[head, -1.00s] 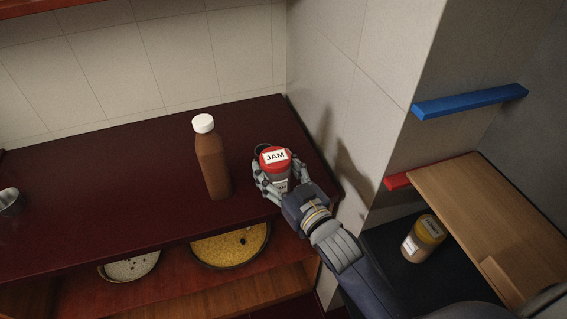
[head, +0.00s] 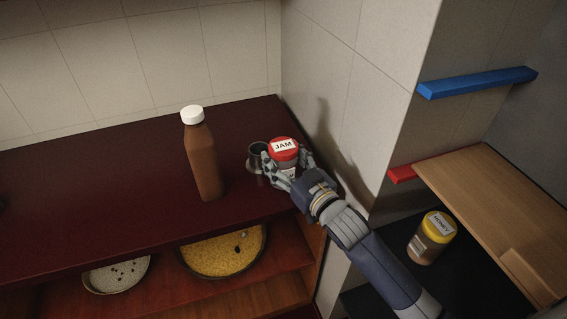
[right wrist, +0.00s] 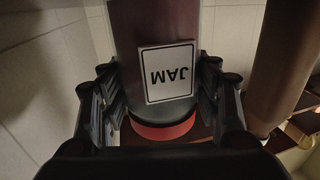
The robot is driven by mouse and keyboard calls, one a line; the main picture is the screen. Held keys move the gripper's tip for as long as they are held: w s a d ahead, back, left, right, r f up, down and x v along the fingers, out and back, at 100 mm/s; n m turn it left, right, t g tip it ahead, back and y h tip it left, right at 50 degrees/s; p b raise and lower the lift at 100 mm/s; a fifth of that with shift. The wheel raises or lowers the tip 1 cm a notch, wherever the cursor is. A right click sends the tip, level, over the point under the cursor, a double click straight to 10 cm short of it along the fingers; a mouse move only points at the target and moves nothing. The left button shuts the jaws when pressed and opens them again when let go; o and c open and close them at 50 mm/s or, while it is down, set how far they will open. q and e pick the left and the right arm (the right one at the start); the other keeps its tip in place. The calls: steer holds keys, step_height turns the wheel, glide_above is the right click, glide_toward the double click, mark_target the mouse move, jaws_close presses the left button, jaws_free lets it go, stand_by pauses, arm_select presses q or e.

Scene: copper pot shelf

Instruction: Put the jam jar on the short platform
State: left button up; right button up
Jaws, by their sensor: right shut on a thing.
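The jam jar (head: 284,149) has a red lid with a white JAM label. My right gripper (head: 285,170) is shut on its sides, at the right end of the dark red counter (head: 110,200). In the right wrist view the jam jar (right wrist: 165,75) sits between both fingers, label facing the camera and lid low in the picture. I cannot tell how far it is above the counter. To the right are a higher wooden surface (head: 490,190) and a lower black one (head: 455,275); which is the short platform is not marked. My left gripper is not in view.
A brown bottle (head: 202,160) with a white cap and a small metal cup (head: 258,156) stand left of the jar. A honey jar (head: 432,237) stands on the black surface. A wall corner (head: 395,130), blue ledge (head: 480,81) and red ledge (head: 403,174) lie to the right.

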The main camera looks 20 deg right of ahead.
steer(key=shift+r, duration=0.2)
steer(key=shift+f, duration=0.2)
steer(key=o, duration=1.3)
steer(key=shift+r, duration=0.1)
steer(key=shift+b+v, duration=0.45)
steer(key=shift+v, duration=3.35)
